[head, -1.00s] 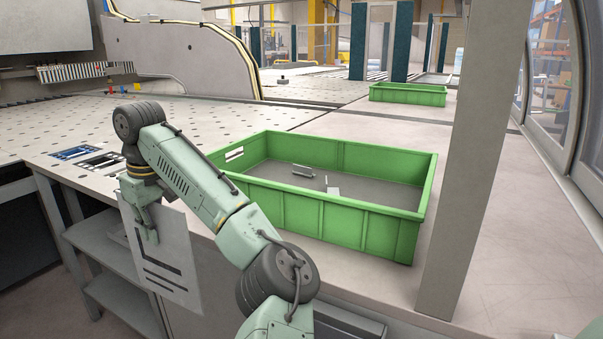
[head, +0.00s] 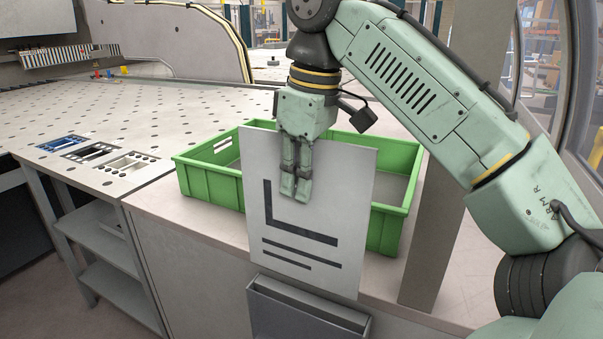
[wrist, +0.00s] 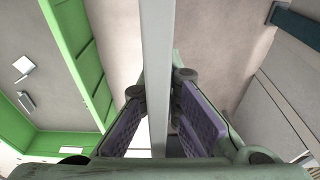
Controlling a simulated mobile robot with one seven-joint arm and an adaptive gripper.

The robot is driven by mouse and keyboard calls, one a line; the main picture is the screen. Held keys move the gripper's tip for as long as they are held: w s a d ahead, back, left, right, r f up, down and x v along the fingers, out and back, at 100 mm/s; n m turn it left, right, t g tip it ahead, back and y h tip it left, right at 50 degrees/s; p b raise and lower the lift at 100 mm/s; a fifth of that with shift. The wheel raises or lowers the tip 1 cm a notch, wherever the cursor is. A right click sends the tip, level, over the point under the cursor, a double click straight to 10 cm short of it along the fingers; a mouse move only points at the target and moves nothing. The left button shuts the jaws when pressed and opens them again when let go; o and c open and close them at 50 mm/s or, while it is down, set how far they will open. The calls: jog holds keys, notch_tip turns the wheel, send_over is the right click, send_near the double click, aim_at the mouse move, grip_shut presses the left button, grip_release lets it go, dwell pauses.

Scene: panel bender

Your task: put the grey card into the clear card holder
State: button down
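My gripper (head: 296,188) is shut on the grey card (head: 335,205) near its top edge. The card hangs roughly upright, with a dark L-shaped mark and two dark bars on its face. In the wrist view the card (wrist: 157,65) is edge-on between the two purple-lined fingers. A grey open-topped pocket (head: 300,312) on the bench front looks like the card holder; it appears grey, not see-through. The card's lower edge appears just above the pocket's mouth. I cannot tell whether it is over the opening or nearer to me.
A green crate (head: 210,182) stands on the bench behind the card, with small pale pieces (wrist: 24,65) inside. A grey post (head: 437,235) rises to the right. A perforated table (head: 120,125) with flat inserts lies to the left, with shelves (head: 105,255) below.

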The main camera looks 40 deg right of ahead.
aim_at(300, 214)
jog(key=shift+s+f+b, duration=0.1)
jog(key=shift+f+b, duration=0.55)
jog(key=shift+f, duration=1.4)
jog(key=shift+f+b, duration=0.95)
jog(key=shift+b, duration=0.25)
jog(key=shift+r+p, duration=0.15)
jog(key=shift+p, duration=0.15)
jog(key=shift+s+d+p, duration=0.1)
jog(key=shift+s+p, duration=0.1)
jog(key=shift+p, duration=0.2)
